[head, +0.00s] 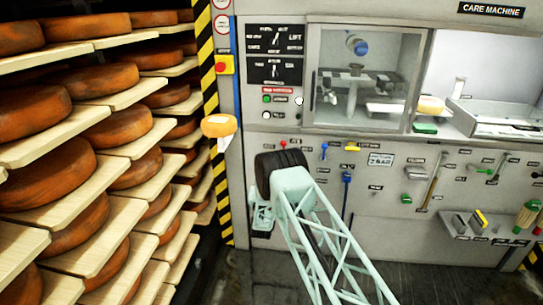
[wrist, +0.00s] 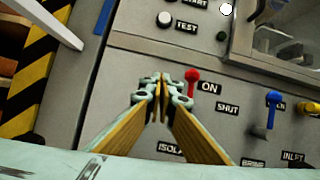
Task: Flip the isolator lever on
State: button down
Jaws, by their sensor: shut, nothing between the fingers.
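The isolator lever has a red knob (wrist: 191,75) on a short stem and stands out from the grey panel. In the wrist view its knob is up, just left of the ON label (wrist: 209,88). The ISOLATOR label (wrist: 171,149) below is partly hidden by a finger. My gripper (wrist: 160,82) is shut and empty, its tips just left of the red lever; I cannot tell whether they touch it. In the head view the lever shows as a small red spot (head: 283,146), and my gripper (head: 262,215) is partly hidden by my arm.
A blue lever (wrist: 272,100) sits to the right near the SHUT label. TEST and START buttons are above. A yellow-black striped post (head: 212,110) and shelves of cheese wheels (head: 60,170) stand left. A glazed cabinet (head: 365,75) is above the panel.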

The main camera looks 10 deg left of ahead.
jog(key=s+a+f+p, duration=0.1)
jog(key=s+a, duration=0.1)
jog(key=s, duration=0.4)
jog(key=shift+f, duration=0.4)
jog(key=shift+a, duration=0.1)
